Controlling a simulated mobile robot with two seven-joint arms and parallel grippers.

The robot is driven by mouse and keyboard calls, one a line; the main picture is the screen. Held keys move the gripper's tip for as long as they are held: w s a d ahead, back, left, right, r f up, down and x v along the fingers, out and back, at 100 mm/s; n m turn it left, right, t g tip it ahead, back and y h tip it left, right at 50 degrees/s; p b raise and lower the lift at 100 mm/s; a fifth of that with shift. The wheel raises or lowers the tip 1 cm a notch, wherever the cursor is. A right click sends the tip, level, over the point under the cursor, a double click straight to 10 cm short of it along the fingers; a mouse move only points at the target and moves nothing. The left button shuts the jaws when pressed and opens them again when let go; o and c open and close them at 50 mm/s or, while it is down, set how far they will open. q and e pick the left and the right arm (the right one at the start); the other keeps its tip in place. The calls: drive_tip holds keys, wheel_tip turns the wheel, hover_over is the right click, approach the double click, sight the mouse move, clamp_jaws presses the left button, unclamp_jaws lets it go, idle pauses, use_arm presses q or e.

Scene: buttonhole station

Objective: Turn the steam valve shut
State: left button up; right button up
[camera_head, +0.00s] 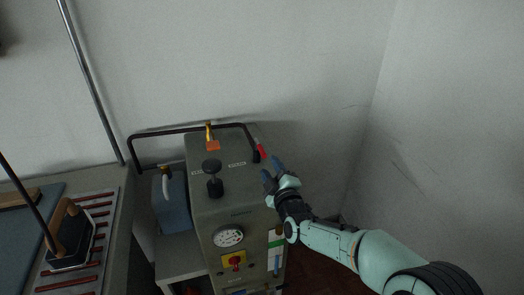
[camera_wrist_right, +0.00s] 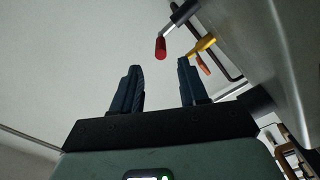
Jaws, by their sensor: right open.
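A grey steam boiler box (camera_head: 235,206) stands in the middle of the head view. On its top right edge is a lever with a red grip (camera_head: 261,150). A yellow and orange lever (camera_head: 210,138) sits at the back of the top, and a black knob (camera_head: 213,178) nearer the front. Which of these is the steam valve I cannot tell for sure. My right gripper (camera_head: 272,171) is open and empty, just right of the box and close to the red grip. In the right wrist view the red grip (camera_wrist_right: 161,47) appears beyond the gap between my fingertips (camera_wrist_right: 159,68). My left gripper is out of view.
A dark pipe rail (camera_head: 185,130) runs behind the box. A pressure gauge (camera_head: 228,237) and a red knob on a yellow plate (camera_head: 234,261) are on the front. A blue tank (camera_head: 172,203) and an iron (camera_head: 70,237) on a rack stand left.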

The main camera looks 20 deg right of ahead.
sight(260, 147)
drive_tip(key=w+p, duration=0.1)
drive_tip(key=w, duration=0.8)
drive_tip(key=shift+w+a, duration=0.15)
clamp_jaws()
